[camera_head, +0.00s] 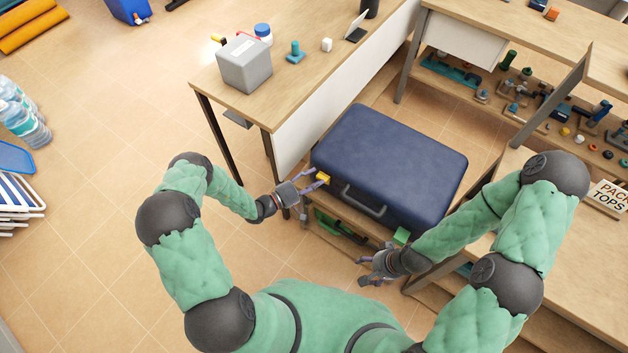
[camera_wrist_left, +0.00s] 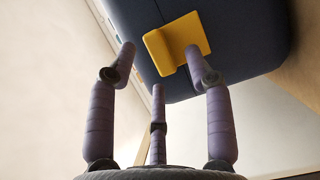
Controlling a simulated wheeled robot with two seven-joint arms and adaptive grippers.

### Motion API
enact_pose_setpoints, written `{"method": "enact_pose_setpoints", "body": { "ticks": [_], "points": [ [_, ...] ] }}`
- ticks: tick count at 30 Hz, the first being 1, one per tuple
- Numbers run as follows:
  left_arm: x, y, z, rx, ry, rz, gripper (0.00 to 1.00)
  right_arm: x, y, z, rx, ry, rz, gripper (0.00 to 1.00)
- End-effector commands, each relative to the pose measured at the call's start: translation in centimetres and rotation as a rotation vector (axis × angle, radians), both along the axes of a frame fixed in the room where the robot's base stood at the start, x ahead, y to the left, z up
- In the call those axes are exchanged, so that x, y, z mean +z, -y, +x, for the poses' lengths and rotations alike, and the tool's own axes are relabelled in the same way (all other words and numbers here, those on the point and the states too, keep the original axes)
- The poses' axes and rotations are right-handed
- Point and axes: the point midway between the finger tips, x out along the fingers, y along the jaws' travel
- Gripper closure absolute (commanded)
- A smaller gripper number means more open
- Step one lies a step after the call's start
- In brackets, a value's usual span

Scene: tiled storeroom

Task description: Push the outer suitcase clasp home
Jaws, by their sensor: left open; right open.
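A dark blue suitcase (camera_head: 390,160) lies flat on a low wooden bench, its handle (camera_head: 363,201) on the side facing me. A yellow clasp (camera_head: 323,178) sits near the left end of that side. A green block-like part (camera_head: 402,236), perhaps another clasp, shows near the right end. My left gripper (camera_head: 317,180) is open at the yellow clasp. In the left wrist view the yellow clasp (camera_wrist_left: 186,38) has a raised tab, and my spread fingers (camera_wrist_left: 160,62) lie before it; contact is unclear. My right gripper (camera_head: 364,268) is open and empty, in front of the bench and left of the green part.
A table (camera_head: 285,100) with a grey box (camera_head: 244,63) stands behind and left of the suitcase. A workbench (camera_head: 540,235) stands at right, with a shelf of small parts (camera_head: 530,100) behind.

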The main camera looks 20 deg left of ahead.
Motion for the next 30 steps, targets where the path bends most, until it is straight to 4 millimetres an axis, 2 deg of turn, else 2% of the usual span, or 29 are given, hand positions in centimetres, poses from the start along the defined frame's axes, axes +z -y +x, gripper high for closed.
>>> {"method": "enact_pose_setpoints", "body": {
  "ticks": [5,18,24,30],
  "points": [
    [0.0,-1.4,-1.3,0.004,-0.001,-0.001,0.48,0.0,0.0,0.0,0.0,0.0,0.0,0.3],
    [0.1,-6.8,-7.3,0.004,-0.002,0.001,0.48,0.0,0.0,0.0,0.0,0.0,0.0,0.3],
    [0.1,-7.8,-8.6,0.001,-0.001,-0.001,0.48,0.0,0.0,0.0,0.0,0.0,0.0,0.3],
    [0.1,-8.0,-8.8,-0.001,-0.001,-0.001,0.48,0.0,0.0,0.0,0.0,0.0,0.0,0.3]
  ]
}}
